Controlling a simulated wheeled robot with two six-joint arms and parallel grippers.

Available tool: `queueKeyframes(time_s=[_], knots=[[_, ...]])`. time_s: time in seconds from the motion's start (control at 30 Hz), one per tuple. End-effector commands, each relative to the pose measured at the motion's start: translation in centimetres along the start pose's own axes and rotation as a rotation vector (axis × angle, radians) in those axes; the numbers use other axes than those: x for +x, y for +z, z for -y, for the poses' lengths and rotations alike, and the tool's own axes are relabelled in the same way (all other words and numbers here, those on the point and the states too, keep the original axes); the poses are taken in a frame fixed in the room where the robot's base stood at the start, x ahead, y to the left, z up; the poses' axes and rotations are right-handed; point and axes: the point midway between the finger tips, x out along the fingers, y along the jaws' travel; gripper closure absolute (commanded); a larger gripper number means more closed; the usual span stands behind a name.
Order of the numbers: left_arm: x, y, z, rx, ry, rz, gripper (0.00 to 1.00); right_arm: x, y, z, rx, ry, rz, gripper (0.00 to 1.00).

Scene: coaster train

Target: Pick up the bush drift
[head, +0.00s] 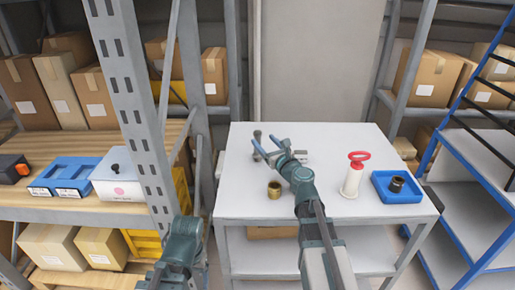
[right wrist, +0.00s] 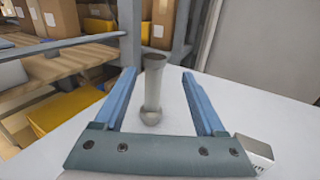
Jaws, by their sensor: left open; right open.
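The bush drift (head: 257,136) looks like a grey metal pin with a wider foot, standing on the far left part of the white table (head: 330,138). In the right wrist view the drift (right wrist: 153,85) stands upright between the two blue fingers, with its foot showing inside the jaw opening. My right gripper (head: 262,146) is open and reaches over the table towards it. I cannot tell whether a finger touches it. My left gripper (head: 152,279) is low at the bottom left, away from the table top, and only partly visible.
A brass bush (head: 274,190), a white tool with a red ring handle (head: 352,180) and a blue tray (head: 382,196) holding a dark bush (head: 397,184) are on the table. A small grey block (head: 300,155) is beside my right gripper. Shelves with cartons flank the table.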

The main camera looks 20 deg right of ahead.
Motion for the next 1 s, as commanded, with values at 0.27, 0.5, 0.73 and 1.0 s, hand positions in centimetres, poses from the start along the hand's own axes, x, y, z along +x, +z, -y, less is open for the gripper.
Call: queueKeyframes(time_s=[0.27,0.5,0.73,1.0], knots=[[0.0,0.0,0.0,0.000,0.000,0.000,0.22,2.5,0.0,0.0,-0.001,0.000,0.000,0.28],[0.1,0.0,0.0,0.000,0.000,0.000,0.22,4.0,-0.1,-0.4,-0.001,0.002,0.000,0.28],[0.2,0.0,0.0,0.000,0.000,0.000,0.22,7.3,-0.2,-0.7,-0.001,0.001,0.000,0.28],[0.2,0.0,0.0,0.000,0.000,0.000,0.22,7.6,-0.2,-0.8,-0.001,0.001,0.000,0.28]])
